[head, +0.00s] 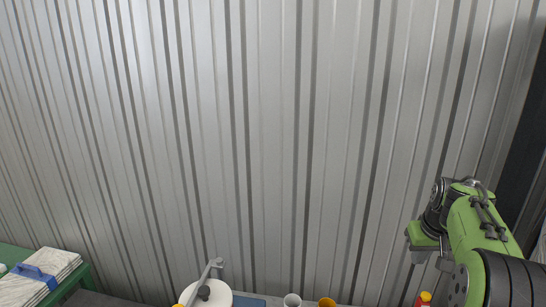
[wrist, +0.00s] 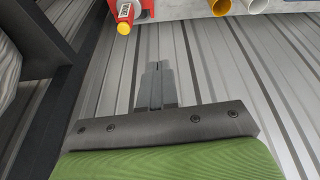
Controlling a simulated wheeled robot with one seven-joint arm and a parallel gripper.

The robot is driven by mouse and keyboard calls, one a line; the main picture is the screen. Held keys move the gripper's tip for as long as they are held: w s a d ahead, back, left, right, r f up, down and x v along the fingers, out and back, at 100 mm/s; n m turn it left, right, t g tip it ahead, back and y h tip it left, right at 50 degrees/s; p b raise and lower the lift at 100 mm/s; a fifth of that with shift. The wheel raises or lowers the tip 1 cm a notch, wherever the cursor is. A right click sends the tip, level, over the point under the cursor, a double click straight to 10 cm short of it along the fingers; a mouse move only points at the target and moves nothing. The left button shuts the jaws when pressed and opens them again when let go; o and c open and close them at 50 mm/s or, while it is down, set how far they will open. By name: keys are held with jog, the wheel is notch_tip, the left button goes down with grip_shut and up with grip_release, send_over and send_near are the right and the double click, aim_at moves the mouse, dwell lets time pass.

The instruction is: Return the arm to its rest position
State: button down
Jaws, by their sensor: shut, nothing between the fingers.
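My green and black arm (head: 470,240) is raised at the right of the head view, in front of the corrugated wall. My gripper (wrist: 158,68) shows in the wrist view as two grey fingers pressed together, with nothing between them. The fingertips are in free air and apart from any object. In the head view I cannot make out the fingers clearly.
The grey corrugated wall (head: 270,130) fills most of the head view. Along the bottom are a white round thing with a grey lever (head: 207,293), a white cup (head: 292,300), a yellow cup (head: 326,302) and a red bottle (wrist: 128,12). A green table (head: 75,275) bears a strapped stack (head: 40,275).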

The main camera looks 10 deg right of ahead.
jog(key=s+a+r+n+b, duration=0.1)
jog(key=s+a, duration=0.2)
jog(key=a, duration=0.3)
jog(key=s+a+r+t, duration=0.1)
jog(key=s+a, duration=0.3)
jog(key=a, duration=0.3)
jog(key=s+a+r+n+b, duration=0.1)
jog(key=s+a, duration=0.2)
jog(key=a, duration=0.3)
jog(key=s+a+f+b, duration=0.1)
jog(key=s+a+f, duration=0.2)
jog(key=s, duration=0.4)
jog(key=s+a+f+t+y+b, duration=0.1)
jog(key=s+a+f, duration=0.2)
jog(key=s+a, duration=0.2)
jog(key=s, duration=0.3)
jog(key=shift+s+f+n, duration=0.2)
jog(key=shift+f+n, duration=0.1)
jog(key=shift+f, duration=0.1)
